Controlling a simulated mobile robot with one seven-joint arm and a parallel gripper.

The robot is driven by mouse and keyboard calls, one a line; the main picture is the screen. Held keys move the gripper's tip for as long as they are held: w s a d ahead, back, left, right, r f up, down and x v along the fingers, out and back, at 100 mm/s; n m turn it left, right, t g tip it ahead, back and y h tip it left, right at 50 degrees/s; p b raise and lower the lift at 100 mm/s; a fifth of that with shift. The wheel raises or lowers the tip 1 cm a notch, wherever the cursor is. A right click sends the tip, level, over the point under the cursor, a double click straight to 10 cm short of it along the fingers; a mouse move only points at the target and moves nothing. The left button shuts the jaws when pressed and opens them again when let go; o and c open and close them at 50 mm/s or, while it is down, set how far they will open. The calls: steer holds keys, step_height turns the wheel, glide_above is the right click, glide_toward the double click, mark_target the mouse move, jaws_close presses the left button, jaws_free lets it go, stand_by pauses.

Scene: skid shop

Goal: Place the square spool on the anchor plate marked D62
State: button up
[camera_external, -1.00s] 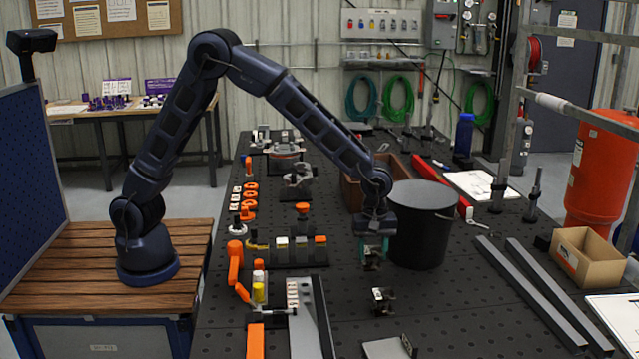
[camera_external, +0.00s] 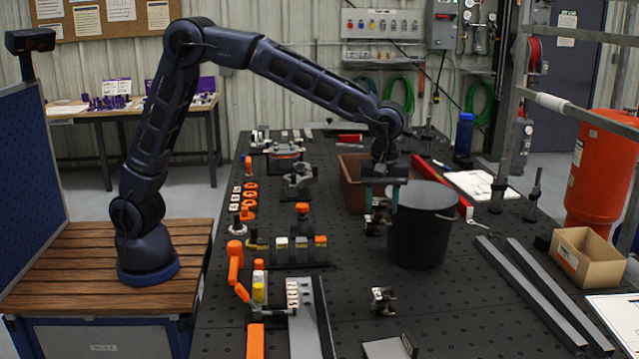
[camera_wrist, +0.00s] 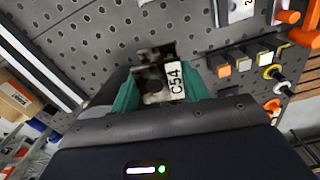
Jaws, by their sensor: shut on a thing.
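My gripper (camera_external: 384,192) is shut on a small metallic, blocky piece (camera_external: 377,219) and holds it above the table, left of the black bucket. In the wrist view the teal fingers of my gripper (camera_wrist: 161,90) close on either side of this piece (camera_wrist: 150,76), which carries a white tag reading C54. I cannot tell for sure that it is the square spool. A similar small metallic piece (camera_external: 383,300) stands on the table nearer the camera. No plate reading D62 can be made out. A grey part (camera_wrist: 232,12) at the wrist view's top edge has a cut-off label ending in 2.
The black bucket (camera_external: 425,235) stands close right of my gripper, with a brown bin (camera_external: 352,185) behind. A row of capped parts (camera_external: 302,256) and orange levers (camera_external: 236,268) lie left. Long grey bars (camera_external: 535,290) and a cardboard box (camera_external: 588,256) lie right. A flat grey plate (camera_external: 385,349) lies at the front.

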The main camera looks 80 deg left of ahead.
steer(key=d+m, duration=0.3)
steer(key=d, duration=0.9)
steer(key=m, duration=0.4)
glide_above(390, 353)
step_height(390, 353, down, 19)
steer(key=shift+r, duration=0.15)
steer(key=shift+d, duration=0.1)
steer(key=o, duration=1.1)
